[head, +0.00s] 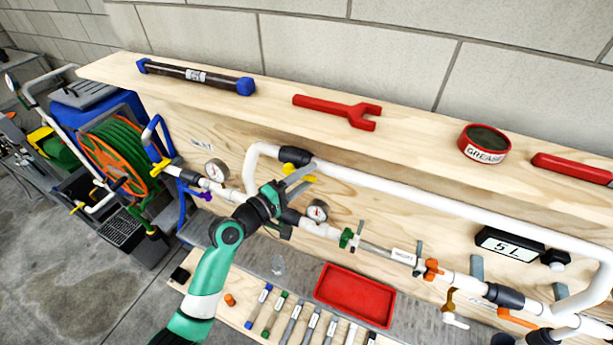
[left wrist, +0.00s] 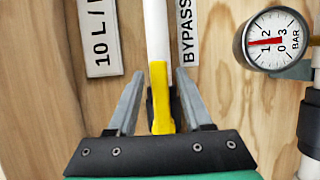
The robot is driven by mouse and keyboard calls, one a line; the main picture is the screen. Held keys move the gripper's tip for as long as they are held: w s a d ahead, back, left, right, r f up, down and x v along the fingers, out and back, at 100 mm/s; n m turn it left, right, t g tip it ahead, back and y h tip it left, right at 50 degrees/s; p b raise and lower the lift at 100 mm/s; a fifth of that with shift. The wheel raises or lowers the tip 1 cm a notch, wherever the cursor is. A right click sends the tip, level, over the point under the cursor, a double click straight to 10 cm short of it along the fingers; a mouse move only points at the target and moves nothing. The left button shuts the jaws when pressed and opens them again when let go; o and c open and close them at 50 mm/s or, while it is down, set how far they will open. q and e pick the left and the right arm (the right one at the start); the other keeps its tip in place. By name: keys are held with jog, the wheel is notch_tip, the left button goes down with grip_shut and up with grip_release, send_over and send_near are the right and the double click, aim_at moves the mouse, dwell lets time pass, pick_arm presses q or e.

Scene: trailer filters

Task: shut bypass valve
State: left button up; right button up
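The bypass valve has a yellow lever handle (left wrist: 160,95) and sits on the white pipe (left wrist: 156,30) beside a label reading "BYPASS" (left wrist: 188,32). In the left wrist view the handle runs along the line of the pipe. My left gripper (left wrist: 157,95) is open, with one finger on each side of the handle and a gap to each. In the head view the left gripper (head: 298,178) is over the valve and hides most of it; a bit of yellow handle (head: 312,179) shows beside the fingers. My right gripper is not in view.
Pressure gauges (head: 216,170) and (head: 317,210) stand close to the left gripper. Lower pipework carries an orange-handled valve (head: 432,267). The shelf above holds a red wrench (head: 337,110) and a grease tin (head: 484,144). A red tray (head: 355,293) lies below.

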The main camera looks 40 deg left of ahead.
pick_arm(q)
grip_shut()
dwell(1.2)
